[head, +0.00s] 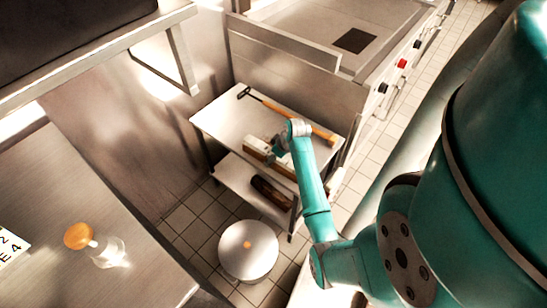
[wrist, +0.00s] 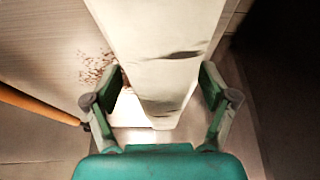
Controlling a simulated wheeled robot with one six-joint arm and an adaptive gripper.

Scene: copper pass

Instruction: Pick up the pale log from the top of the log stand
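The pale log (wrist: 160,60) lies on the top shelf of the metal log stand (head: 222,122). In the wrist view it is whitish with dark marks and runs down between my two fingers. In the head view the pale log (head: 257,144) shows partly, with a brown side, and my arm hides the rest. My gripper (wrist: 161,85) is open around it, one finger on each side. It also shows in the head view (head: 279,146), low over the stand top. I cannot tell whether either finger touches the log.
A long tool with an orange-brown handle (head: 288,114) lies on the stand top behind the log. A dark log (head: 271,193) lies on the lower shelf. A round metal lidded pot (head: 248,262) stands on the floor in front. A counter with a bottle (head: 106,251) is at left.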

